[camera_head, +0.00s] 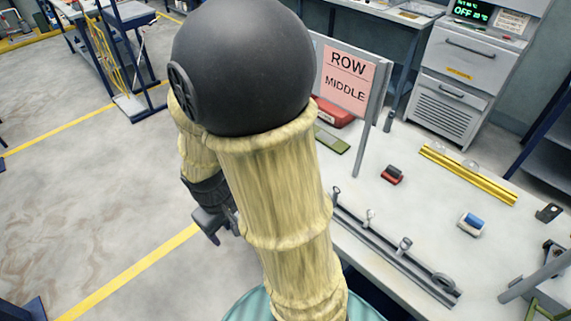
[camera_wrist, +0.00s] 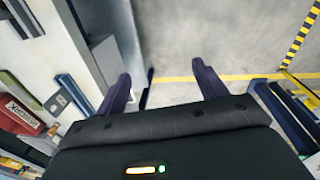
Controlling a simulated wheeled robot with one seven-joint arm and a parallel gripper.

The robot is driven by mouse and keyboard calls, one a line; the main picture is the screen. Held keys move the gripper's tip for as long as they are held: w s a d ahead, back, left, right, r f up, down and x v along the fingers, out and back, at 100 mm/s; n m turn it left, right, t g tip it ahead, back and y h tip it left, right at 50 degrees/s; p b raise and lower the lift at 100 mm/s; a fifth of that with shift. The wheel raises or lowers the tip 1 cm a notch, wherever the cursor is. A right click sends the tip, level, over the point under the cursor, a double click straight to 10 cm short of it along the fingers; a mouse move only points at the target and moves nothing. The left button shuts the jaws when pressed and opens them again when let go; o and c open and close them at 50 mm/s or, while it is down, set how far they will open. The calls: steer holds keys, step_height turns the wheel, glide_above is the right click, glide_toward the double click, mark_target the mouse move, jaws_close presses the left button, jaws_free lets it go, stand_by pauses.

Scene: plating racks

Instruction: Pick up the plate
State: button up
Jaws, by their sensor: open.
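My gripper (camera_head: 212,226) hangs at the left of my arm in the head view, over the floor and off the table. I cannot make out a thing that is surely the plate in either view. A flat green piece (camera_head: 332,141) lies on the table behind my arm, and I cannot tell whether it is the plate. My arm hides part of the table.
The white table (camera_head: 368,215) holds a ROW MIDDLE sign (camera_head: 346,78), a grey rail with hooks (camera_head: 395,252), a yellow rail (camera_head: 467,174), a red block (camera_head: 392,175) and a blue-and-white block (camera_head: 471,223). A grey cabinet (camera_head: 465,70) stands behind.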

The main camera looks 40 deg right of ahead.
steer(key=w+d+f+n+g+h+b, duration=0.2)
steer(key=d+f+n+g+h+b, duration=0.2)
steer(key=d+f+n+h, duration=0.5)
steer(key=w+d+n+t+h+b, duration=0.2)
steer(key=w+d+n+t+h, duration=0.1)
steer(key=w+n+h, duration=0.4)
steer(key=w+t+h, duration=0.1)
steer(key=w, duration=0.1)
steer(key=shift+w+r+n+t, duration=0.3)
steer(key=shift+w+n, duration=0.05)
steer(key=shift+n, duration=0.05)
steer(key=shift+d, duration=0.15)
steer(key=d, duration=1.1)
steer(key=shift+w+d+p, duration=0.15)
steer(key=shift+w+p, duration=0.15)
steer(key=shift+w, duration=0.1)
steer(key=shift+d, duration=0.4)
